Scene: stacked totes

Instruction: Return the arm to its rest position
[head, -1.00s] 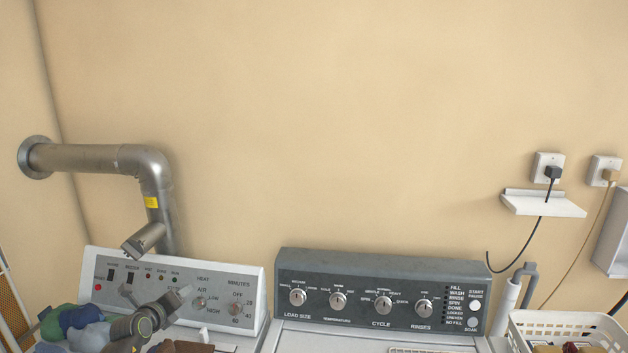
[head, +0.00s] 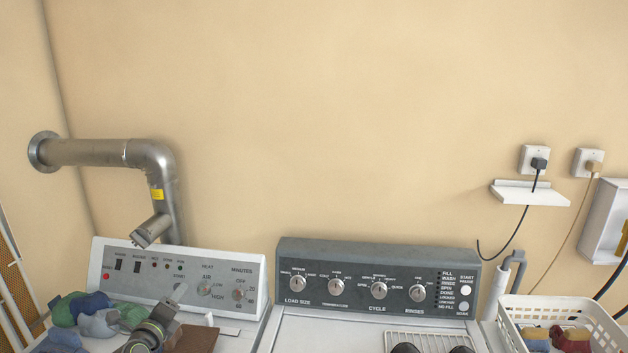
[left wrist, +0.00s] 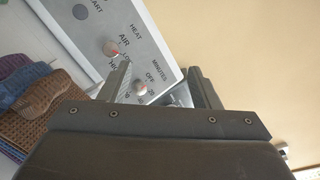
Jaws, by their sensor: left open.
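My left gripper (head: 168,306) is in front of the lower part of the white control panel (head: 120,283) at the left of the head view. In the left wrist view its two fingers (left wrist: 163,86) stand apart with nothing between them. The same panel (left wrist: 95,32) shows beyond the fingers, with its air and minutes knobs. I cannot tell the gap between fingertips and panel. My right gripper is not in view.
A metal duct (head: 95,152) runs above. At right are a dark washer panel (head: 450,252), a wire rack (head: 425,338) and a white basket (head: 598,312).

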